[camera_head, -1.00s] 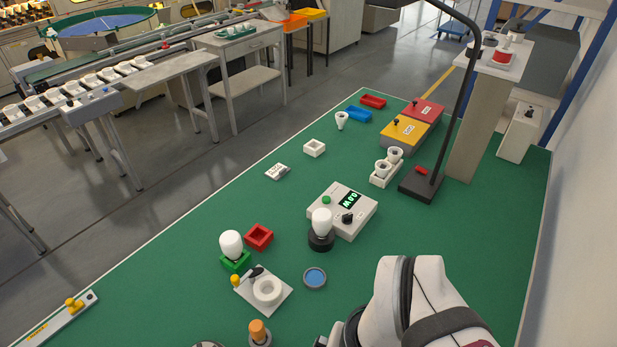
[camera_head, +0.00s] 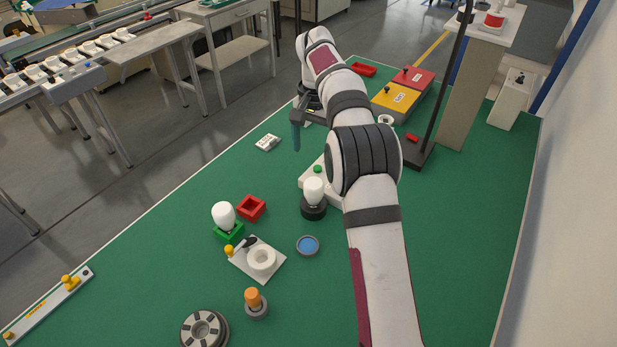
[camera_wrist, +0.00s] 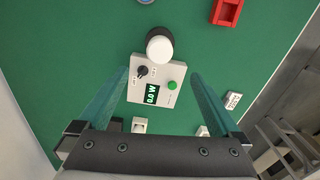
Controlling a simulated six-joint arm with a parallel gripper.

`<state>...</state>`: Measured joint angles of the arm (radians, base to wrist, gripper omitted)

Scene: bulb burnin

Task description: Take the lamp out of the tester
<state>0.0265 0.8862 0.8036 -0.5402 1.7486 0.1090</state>
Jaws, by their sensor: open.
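The tester is a pale box (camera_wrist: 168,94) with a display, a black knob and a green button; in the head view my arm hides much of the box (camera_head: 308,181). A white lamp (camera_head: 314,188) stands upright in the black round socket (camera_head: 313,209) at its front. In the wrist view the lamp (camera_wrist: 159,49) is seen from above over the socket (camera_wrist: 162,31). My gripper (camera_wrist: 160,74) is open and empty, with its teal fingers either side of the tester in that view. In the head view the gripper (camera_head: 297,140) is above the bench, behind the lamp and apart from it.
Another white lamp (camera_head: 223,214) stands in a green holder (camera_head: 229,234), beside a red square tray (camera_head: 251,208). A white plate with a ring (camera_head: 261,258) and a blue disc (camera_head: 308,245) are nearer. A lamp post (camera_head: 444,90) rises at right.

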